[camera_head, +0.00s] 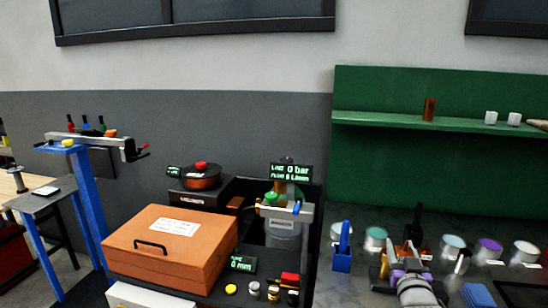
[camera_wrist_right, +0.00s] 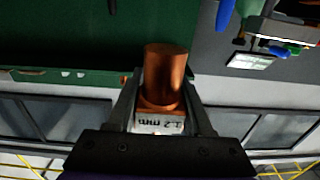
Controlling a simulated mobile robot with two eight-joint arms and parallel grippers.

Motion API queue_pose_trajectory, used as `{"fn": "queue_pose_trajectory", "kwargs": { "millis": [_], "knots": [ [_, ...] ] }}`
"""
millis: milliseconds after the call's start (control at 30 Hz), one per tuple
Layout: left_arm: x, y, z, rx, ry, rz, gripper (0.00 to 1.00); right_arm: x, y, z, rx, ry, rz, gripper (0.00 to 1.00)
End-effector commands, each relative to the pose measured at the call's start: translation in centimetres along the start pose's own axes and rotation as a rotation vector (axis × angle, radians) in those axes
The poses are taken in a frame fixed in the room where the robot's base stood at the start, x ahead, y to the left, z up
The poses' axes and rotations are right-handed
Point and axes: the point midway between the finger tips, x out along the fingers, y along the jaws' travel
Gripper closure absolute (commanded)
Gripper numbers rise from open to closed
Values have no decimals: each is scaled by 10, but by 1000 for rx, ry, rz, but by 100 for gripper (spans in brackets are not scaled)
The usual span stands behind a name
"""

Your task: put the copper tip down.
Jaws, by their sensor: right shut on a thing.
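My right gripper (camera_head: 411,255) is in the lower right of the head view, over the dark bench. In the right wrist view my right gripper (camera_wrist_right: 160,112) is shut on a copper tip (camera_wrist_right: 166,75), a copper cylinder on a squarer base. A white label reading about 1.2 mm shows at the base. In the head view copper colour shows around the jaws, but the tip's outline is unclear. Another copper piece (camera_head: 429,109) stands upright on the green shelf (camera_head: 380,119). My left gripper is not in view.
Two small white blocks (camera_head: 491,117) sit on the shelf's right part. Several round containers (camera_head: 453,245) and a blue holder (camera_head: 342,260) stand on the bench around the gripper. An orange box (camera_head: 172,247) is at left. The shelf's left part is clear.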

Motion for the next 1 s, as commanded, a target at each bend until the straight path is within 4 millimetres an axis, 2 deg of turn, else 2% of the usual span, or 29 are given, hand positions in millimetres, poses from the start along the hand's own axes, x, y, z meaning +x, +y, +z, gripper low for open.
{"fn": "queue_pose_trajectory", "kwargs": {
  "millis": [167,300,500,600,733,1000],
  "knots": [
    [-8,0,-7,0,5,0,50,15,-34,27,2,1,-51,100],
    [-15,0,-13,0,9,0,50,23,-70,57,2,1,-103,100],
    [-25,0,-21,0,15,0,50,23,-124,102,1,2,-177,100],
    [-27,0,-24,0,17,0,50,20,-140,116,1,2,-200,100],
    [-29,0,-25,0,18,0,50,18,-150,126,0,2,-214,100],
    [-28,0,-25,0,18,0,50,17,-151,128,-1,1,-216,100]
  ]
}}
